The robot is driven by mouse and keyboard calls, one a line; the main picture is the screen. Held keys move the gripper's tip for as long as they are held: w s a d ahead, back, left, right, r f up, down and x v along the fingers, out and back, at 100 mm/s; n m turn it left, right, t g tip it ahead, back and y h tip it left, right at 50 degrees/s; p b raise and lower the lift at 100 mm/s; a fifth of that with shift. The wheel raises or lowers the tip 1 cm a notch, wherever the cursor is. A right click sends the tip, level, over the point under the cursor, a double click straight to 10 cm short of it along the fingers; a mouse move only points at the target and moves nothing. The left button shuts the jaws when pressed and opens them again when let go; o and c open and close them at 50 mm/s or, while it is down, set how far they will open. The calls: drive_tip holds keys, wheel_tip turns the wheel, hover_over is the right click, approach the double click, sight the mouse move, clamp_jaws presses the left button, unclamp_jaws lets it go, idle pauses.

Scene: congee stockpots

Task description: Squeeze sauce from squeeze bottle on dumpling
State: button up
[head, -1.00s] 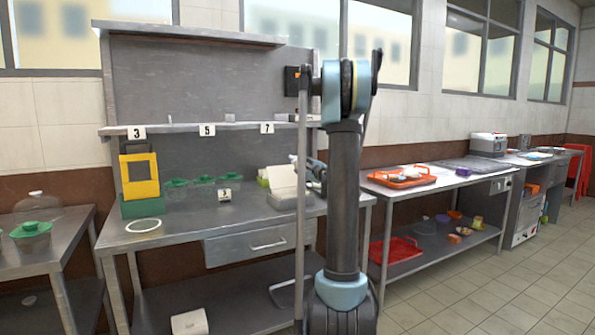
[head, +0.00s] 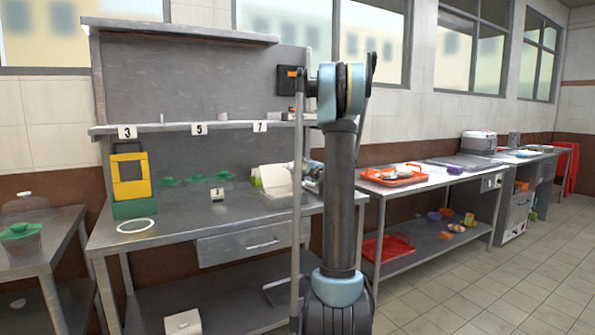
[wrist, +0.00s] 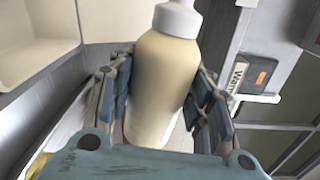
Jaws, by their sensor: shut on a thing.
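In the wrist view, my gripper (wrist: 158,100) is shut around a cream-coloured squeeze bottle (wrist: 165,75). Its blue-grey fingers press on both sides of the bottle. The bottle's white cap (wrist: 178,18) points to the top of the picture, and its tip is cut off. In the head view my arm stands in front of the workbench and hides part of it. My gripper and the bottle cannot be made out clearly there. I cannot pick out a dumpling for certain in either view.
A steel workbench (head: 165,235) holds green-lidded containers (head: 195,182), a yellow-and-green holder (head: 131,185), a white ring (head: 136,226) and a white box (head: 275,180). A second bench to the right bears an orange tray (head: 393,176). The tiled floor at the right is clear.

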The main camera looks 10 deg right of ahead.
sight(293, 164)
drive_tip(key=shift+w+d+n, duration=0.1)
drive_tip(key=shift+d+n, duration=0.25)
drive_tip(key=shift+n, duration=0.15)
drive_tip(key=n, duration=0.2)
drive_tip(key=a+n, duration=0.1)
drive_tip(key=n, duration=0.1)
drive_tip(key=r+n, duration=0.1)
drive_tip(key=n, duration=0.1)
drive_tip(key=shift+s+a+n, duration=0.2)
drive_tip(key=shift+n, duration=0.2)
drive_tip(key=a+n, duration=0.1)
drive_tip(key=n, duration=0.1)
drive_tip(key=shift+s+a+r+n, duration=0.2)
drive_tip(key=shift+s+a+n, duration=0.1)
drive_tip(key=shift+a+n, duration=0.1)
drive_tip(key=shift+s+a+r+n, duration=0.2)
drive_tip(key=shift+a+n, duration=0.35)
drive_tip(key=shift+n, duration=0.4)
drive_tip(key=shift+s+a+r+n, duration=0.15)
drive_tip(key=shift+a+n, duration=0.35)
drive_tip(key=shift+n, duration=0.45)
drive_tip(key=shift+f, duration=0.1)
drive_tip(key=shift+s, duration=0.2)
drive_tip(key=shift+o, duration=1)
drive_tip(key=c, duration=0.6)
